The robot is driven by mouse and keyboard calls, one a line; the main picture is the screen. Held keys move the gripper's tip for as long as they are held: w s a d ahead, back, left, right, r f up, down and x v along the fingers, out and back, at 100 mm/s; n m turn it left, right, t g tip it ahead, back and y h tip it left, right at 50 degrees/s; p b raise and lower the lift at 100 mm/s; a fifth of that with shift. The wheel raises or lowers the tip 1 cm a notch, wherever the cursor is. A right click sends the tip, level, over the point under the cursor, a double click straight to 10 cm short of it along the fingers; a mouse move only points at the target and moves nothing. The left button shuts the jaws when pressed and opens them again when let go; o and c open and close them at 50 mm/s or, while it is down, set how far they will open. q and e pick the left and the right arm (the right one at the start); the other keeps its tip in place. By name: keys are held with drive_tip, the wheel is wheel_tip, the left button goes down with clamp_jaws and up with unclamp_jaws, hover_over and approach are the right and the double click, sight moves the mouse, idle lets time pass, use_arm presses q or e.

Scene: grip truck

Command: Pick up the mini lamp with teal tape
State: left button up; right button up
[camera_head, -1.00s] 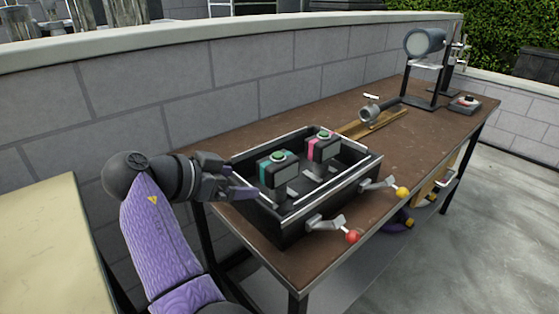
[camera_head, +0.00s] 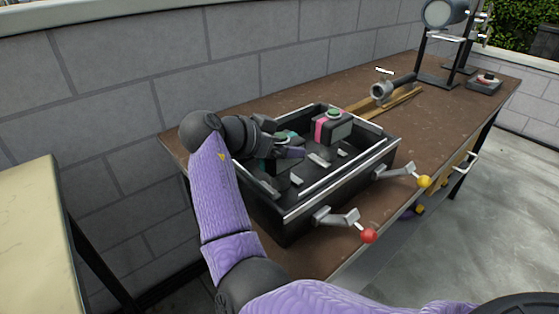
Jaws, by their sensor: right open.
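The mini lamp with teal tape (camera_head: 277,167) stands in the left part of a black crate (camera_head: 288,214) on the brown table. My right gripper (camera_head: 290,148) is open at this lamp and hides much of it; only its green top and parts of its dark body show. I cannot tell whether the fingers touch it. A second mini lamp with pink tape (camera_head: 333,127) stands farther back in the crate, apart from the gripper. My left gripper is not in view.
A metal cylinder tool (camera_head: 383,91) lies on wood behind the crate. A grey block wall (camera_head: 200,65) runs behind the table (camera_head: 300,261).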

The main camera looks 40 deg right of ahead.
drive_tip(key=shift+r, duration=0.1)
clamp_jaws()
